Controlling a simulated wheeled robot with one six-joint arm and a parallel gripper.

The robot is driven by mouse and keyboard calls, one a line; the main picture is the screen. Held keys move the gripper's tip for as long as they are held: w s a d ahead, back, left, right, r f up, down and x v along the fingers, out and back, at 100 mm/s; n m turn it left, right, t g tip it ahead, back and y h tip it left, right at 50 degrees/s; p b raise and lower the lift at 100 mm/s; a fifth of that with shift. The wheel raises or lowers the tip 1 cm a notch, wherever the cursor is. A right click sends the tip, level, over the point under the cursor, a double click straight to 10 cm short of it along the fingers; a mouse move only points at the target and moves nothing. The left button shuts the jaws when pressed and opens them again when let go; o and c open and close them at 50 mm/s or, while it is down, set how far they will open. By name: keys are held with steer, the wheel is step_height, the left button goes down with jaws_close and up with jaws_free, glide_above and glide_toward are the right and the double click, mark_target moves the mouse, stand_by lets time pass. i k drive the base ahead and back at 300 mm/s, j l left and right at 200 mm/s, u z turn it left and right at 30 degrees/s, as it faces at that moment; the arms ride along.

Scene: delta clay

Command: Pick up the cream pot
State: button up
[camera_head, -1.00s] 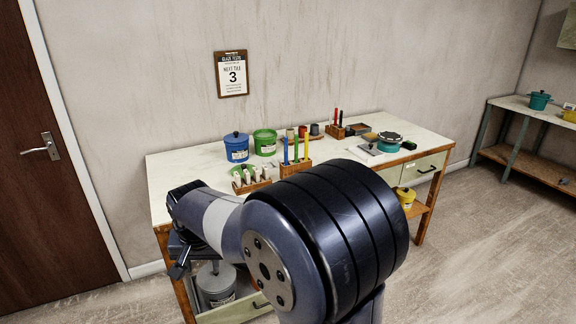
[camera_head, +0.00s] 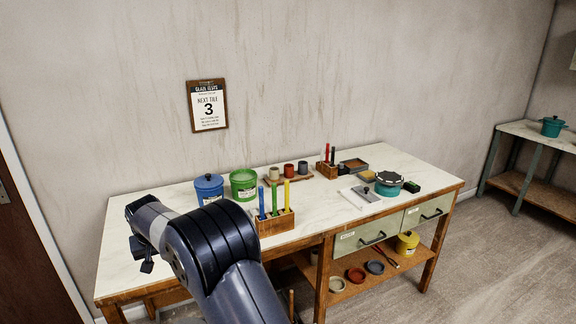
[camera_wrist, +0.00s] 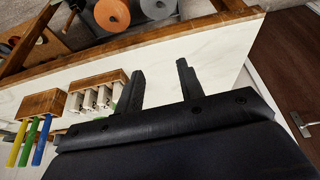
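The cream pot (camera_head: 274,173) is a small cylinder. It stands at the left end of a thin wooden tray at the back of the white-topped workbench (camera_head: 340,215). A red-brown pot (camera_head: 289,169) and a dark grey pot (camera_head: 303,168) stand beside it on the tray. In the wrist view my gripper (camera_wrist: 157,72) has its two fingers apart with nothing between them. It is at the bench's left end, well away from the cream pot. The cream pot cannot be made out in the wrist view.
A blue lidded pot (camera_head: 209,188), a green tub (camera_head: 244,185) and a wooden block with coloured sticks (camera_head: 275,221) stand left of and in front of the tray. A turquoise round pot (camera_head: 389,184) stands right.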

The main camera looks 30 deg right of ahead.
mark_target(274, 174)
steer(key=i+l, duration=0.25)
steer(key=l, duration=0.2)
steer(key=i+l, duration=0.25)
steer(key=l, duration=0.2)
steer(key=i+l, duration=0.25)
steer(key=l, duration=0.2)
steer(key=i+l, duration=0.25)
steer(key=l, duration=0.2)
steer(key=i+l, duration=0.25)
steer(key=l, duration=0.2)
steer(key=i+l+z, duration=0.1)
steer(key=i+l, duration=0.15)
steer(key=l, duration=0.2)
